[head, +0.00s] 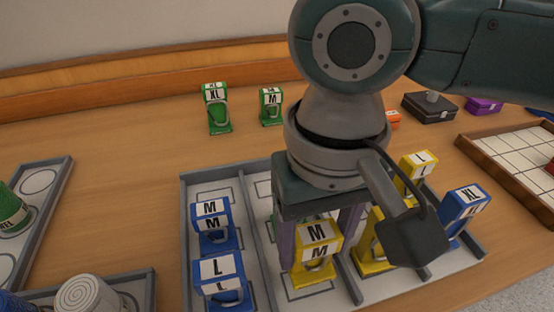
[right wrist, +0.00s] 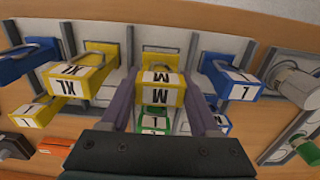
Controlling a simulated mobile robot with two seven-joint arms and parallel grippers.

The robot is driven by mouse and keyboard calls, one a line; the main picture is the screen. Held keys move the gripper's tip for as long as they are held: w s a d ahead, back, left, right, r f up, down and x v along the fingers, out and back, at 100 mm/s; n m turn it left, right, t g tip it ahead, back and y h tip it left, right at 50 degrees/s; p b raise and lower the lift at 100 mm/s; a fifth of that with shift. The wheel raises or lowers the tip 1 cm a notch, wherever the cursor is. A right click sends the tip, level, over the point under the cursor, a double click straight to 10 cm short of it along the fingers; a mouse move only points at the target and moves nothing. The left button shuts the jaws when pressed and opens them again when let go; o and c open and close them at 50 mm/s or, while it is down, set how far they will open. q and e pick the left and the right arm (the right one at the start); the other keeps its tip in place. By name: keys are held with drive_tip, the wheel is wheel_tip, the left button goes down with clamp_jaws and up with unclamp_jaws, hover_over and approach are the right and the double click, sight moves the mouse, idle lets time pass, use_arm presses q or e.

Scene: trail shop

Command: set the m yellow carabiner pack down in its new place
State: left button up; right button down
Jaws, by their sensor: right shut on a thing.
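The M yellow carabiner pack (head: 317,235) stands upright in a middle lane of the grey divided tray (head: 183,205), close to its front edge. Its base seems to rest on the lane floor, but I cannot tell if it fully touches. My right gripper (head: 318,243) is shut on this pack, one finger on each side. In the right wrist view the pack (right wrist: 160,88) sits between the purple-grey fingers (right wrist: 160,108). A green pack (right wrist: 155,127) shows partly behind it; my gripper mostly hides it in the head view. My left gripper is not in view.
Blue M (head: 211,222) and L (head: 221,272) packs stand in the left lane. Yellow packs (head: 418,165) and a blue XL pack (head: 465,205) stand to the right. Green XL (head: 216,107) and M (head: 271,105) packs stand behind the tray. Open table lies at back left.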

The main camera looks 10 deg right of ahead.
sight(312, 260)
wheel_tip(312, 260, down, 3)
drive_tip(key=shift+s+r+b, duration=0.1)
drive_tip(key=shift+b, duration=0.2)
drive_tip(key=shift+f, duration=0.3)
drive_tip(key=shift+c, duration=0.6)
unclamp_jaws()
